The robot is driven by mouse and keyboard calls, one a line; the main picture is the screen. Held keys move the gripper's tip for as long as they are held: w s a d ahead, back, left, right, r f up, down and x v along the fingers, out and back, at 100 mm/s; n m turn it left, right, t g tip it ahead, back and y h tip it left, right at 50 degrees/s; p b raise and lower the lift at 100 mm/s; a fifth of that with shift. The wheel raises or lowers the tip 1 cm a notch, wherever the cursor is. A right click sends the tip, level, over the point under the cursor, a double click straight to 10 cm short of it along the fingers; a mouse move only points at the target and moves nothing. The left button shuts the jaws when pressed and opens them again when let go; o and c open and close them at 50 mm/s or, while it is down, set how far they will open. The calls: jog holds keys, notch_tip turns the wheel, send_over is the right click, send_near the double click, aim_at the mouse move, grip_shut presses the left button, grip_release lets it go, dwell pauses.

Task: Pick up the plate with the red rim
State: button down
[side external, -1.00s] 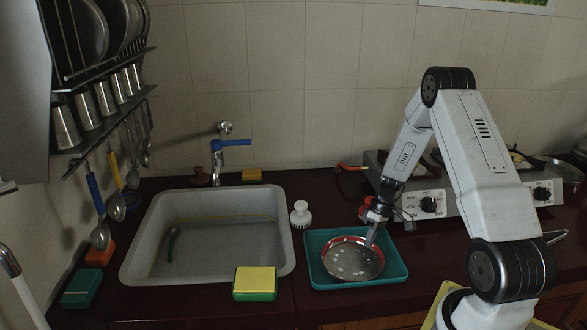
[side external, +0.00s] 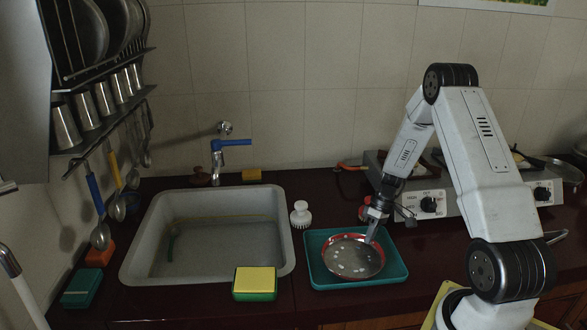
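The plate with the red rim (side external: 352,259) is round, with a metallic grey inside and some pale spots. It is in the teal tray (side external: 314,262), right of the sink. My gripper (side external: 371,236) points down at the plate's upper right rim, with its fingertips at that rim. The fingers look close together there, but they are too small to tell whether they have closed on the rim. The plate looks slightly tilted, and its underside is hidden, so I cannot tell whether it touches the tray.
A grey sink (side external: 137,256) with a blue-handled tap (side external: 226,145) lies to the left. A yellow-green sponge (side external: 255,283) sits at its front edge. A white brush (side external: 300,215) stands behind the tray. A stove (side external: 450,202) stands at the right behind my arm.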

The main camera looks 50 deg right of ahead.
jog(key=shift+r, duration=0.5)
jog(key=s+r, duration=0.1)
jog(key=r, duration=0.1)
jog(key=s+a+r, duration=0.1)
jog(key=r, duration=0.1)
jog(key=s+a+r, duration=0.1)
jog(key=s+r, duration=0.1)
jog(key=shift+a+r, duration=0.15)
jog(key=shift+r, duration=0.15)
jog(key=s+a+r, duration=0.4)
jog(key=s, duration=0.4)
jog(key=shift+a+r, duration=0.15)
jog(key=shift+a, duration=0.25)
